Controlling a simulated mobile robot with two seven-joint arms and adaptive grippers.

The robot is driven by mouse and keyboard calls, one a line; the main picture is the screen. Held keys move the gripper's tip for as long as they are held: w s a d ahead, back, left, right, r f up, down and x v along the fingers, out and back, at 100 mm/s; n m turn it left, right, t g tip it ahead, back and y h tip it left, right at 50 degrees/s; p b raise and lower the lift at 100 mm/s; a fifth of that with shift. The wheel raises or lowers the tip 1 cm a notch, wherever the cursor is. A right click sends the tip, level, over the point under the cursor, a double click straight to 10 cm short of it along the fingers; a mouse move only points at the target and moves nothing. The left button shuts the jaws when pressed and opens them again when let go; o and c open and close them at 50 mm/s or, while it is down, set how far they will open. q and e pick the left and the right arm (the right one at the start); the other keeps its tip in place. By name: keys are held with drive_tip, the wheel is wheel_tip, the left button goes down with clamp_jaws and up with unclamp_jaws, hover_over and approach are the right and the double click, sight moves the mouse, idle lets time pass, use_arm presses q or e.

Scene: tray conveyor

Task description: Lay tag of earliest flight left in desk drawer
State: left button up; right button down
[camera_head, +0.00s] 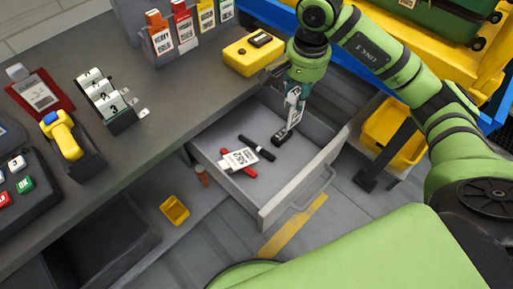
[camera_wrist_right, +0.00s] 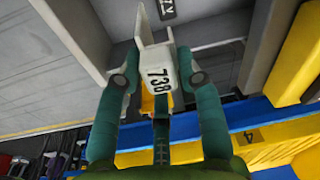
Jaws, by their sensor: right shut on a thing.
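My right gripper (camera_head: 290,108) reaches down into the open desk drawer (camera_head: 300,190). The tag also shows between the fingers in the head view (camera_head: 293,96). A dark piece below the fingertips is too small to identify. In the drawer lie a white printed label (camera_head: 238,159), a red stick-like item (camera_head: 250,171) and a black marker-like item (camera_head: 257,148). My left gripper is not in view.
Orange (camera_head: 160,36), red (camera_head: 183,27), yellow (camera_head: 206,15) and green (camera_head: 226,10) label holders stand at the desk's back. A yellow box (camera_head: 240,60) sits near the drawer. A scanner (camera_head: 62,135) and flip display (camera_head: 104,97) stand at left. A yellow bin (camera_head: 382,125) is at right.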

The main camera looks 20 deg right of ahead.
wheel_tip(320, 180, down, 10)
drive_tip(key=shift+p, duration=0.35)
drive_tip(key=c, duration=0.8)
unclamp_jaws()
drive_tip(key=r, duration=0.8)
drive_tip(key=s+r, duration=0.1)
drive_tip(key=r, duration=0.3)
drive_tip(key=shift+s+a+r, duration=0.1)
